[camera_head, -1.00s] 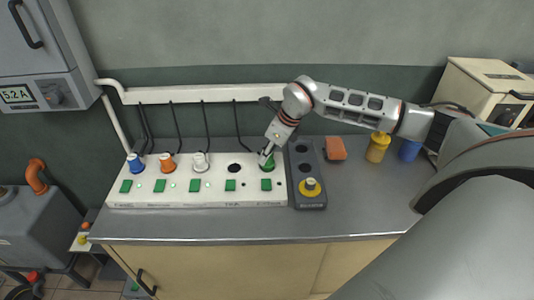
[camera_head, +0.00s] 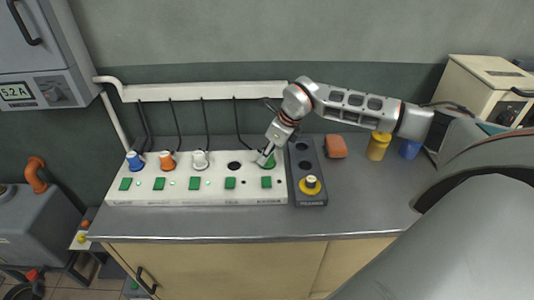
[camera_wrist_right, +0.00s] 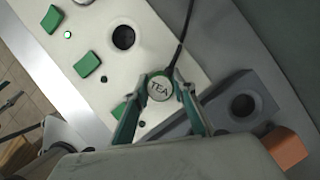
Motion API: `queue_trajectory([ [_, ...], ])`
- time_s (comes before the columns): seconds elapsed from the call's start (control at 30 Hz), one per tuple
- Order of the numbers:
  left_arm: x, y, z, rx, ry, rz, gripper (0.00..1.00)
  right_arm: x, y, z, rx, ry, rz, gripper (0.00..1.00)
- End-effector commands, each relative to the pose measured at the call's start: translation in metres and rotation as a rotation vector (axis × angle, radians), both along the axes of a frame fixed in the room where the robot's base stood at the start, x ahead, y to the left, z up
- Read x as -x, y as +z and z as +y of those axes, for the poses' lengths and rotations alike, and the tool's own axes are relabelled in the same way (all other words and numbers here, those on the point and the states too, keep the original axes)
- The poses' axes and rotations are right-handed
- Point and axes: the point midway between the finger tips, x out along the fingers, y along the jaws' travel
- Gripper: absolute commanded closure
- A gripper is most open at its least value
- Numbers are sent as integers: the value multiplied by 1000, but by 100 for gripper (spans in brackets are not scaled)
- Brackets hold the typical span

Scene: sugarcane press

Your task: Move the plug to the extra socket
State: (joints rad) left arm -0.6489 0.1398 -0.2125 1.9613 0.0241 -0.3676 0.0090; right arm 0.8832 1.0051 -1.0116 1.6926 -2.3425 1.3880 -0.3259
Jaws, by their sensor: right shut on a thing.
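My right gripper (camera_head: 265,157) is shut on a green plug (camera_head: 270,163) at the right-end position of the white socket strip (camera_head: 130,196). In the right wrist view the gripper (camera_wrist_right: 160,88) has a finger on each side of the plug (camera_wrist_right: 160,88), whose round pale top reads "TEA". A dark cord runs up from it. The plug covers the socket position below it, so how deep it sits cannot be told. An empty dark socket hole (camera_head: 234,166) is just left of it; it also shows in the right wrist view (camera_wrist_right: 123,37). My left gripper is not in view.
Blue (camera_head: 134,160), orange (camera_head: 167,160) and white (camera_head: 200,160) plugs stand in the strip, with green switches in front. An orange block (camera_head: 335,146) and yellow jar (camera_head: 378,146) stand farther right.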

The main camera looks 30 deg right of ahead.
Motion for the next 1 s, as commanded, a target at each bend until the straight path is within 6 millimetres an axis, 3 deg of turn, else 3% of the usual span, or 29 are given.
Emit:
queue_trajectory([
  [0.07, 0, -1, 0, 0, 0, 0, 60, 0, -2, 0, 0, 0, 0, 98],
  [0.1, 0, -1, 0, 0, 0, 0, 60, 0, -1, 0, 0, 0, 0, 68],
  [0.47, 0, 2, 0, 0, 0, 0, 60, 1, 1, 0, 0, 0, 0, 68],
  [1.0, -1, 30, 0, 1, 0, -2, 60, 13, 38, -8, 0, 0, 0, 68],
])
